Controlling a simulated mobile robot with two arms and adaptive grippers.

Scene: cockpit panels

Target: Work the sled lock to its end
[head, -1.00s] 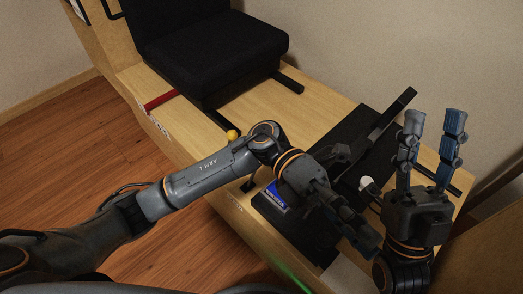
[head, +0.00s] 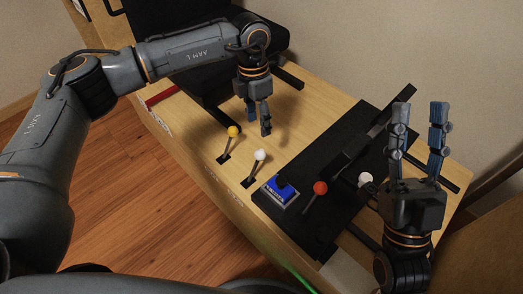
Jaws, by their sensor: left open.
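I cannot tell by a label which part is the sled lock. A red bar (head: 163,95) lies low beside the black seat (head: 195,75). A yellow-knobbed lever (head: 233,132) and a white-knobbed lever (head: 260,156) stand tilted from slots in the wooden bench. My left gripper (head: 259,122) points down above the bench, right of the yellow knob, open and empty, touching neither knob as far as I can see. My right gripper (head: 419,112) points up at the right, its fingers apart and empty.
A black panel (head: 345,135) carries a blue labelled block (head: 283,188) and a red-knobbed lever (head: 320,188). Another white knob (head: 365,179) is by my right gripper. Bare wood (head: 310,108) lies between seat and panel. A wall rises behind.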

